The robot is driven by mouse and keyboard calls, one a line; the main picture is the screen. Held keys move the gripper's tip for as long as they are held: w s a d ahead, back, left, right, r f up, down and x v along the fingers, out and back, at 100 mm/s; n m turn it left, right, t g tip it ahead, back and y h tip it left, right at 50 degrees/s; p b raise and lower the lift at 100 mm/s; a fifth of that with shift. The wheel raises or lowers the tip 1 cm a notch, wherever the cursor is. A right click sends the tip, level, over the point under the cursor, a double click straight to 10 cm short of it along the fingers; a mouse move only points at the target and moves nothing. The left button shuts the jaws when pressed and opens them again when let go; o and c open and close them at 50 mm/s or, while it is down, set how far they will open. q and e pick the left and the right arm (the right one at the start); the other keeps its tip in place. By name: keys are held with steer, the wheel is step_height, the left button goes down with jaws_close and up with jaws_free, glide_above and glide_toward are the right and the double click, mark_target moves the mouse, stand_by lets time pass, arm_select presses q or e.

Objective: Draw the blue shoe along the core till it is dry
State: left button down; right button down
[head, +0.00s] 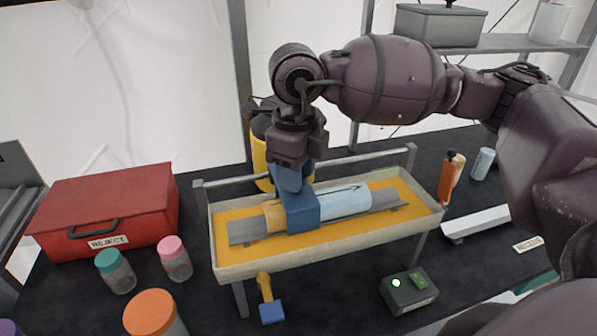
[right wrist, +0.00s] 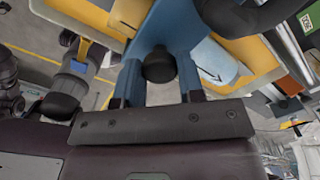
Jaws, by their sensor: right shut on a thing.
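The core (head: 345,201) lies along a grey cradle in a shallow tray (head: 318,262) with a yellow floor. It is pale blue-white with a dark arrow line to the right of the shoe, and tan at its left end. The blue shoe (head: 303,212) sits over the core left of its middle and hides that part. My right gripper (head: 290,178) is shut on the shoe's upright blue handle from above. In the right wrist view the shoe (right wrist: 165,28) is between my gripper's fingers (right wrist: 160,88), with the pale core beside it. Whether the core's surface is wet is unclear.
A red REJECT box (head: 105,212) and lidded jars (head: 175,258) stand left of the tray. A yellow-handled blue tool (head: 270,302) and a control box with a lit green lamp (head: 408,292) are in front. A white rail (head: 475,223) lies to the right.

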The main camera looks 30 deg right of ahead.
steer(key=c, duration=0.7)
jaws_free()
steer(key=shift+c, duration=0.2)
step_height(320, 180, up, 11)
steer(key=shift+f, duration=0.1)
stand_by(0.7)
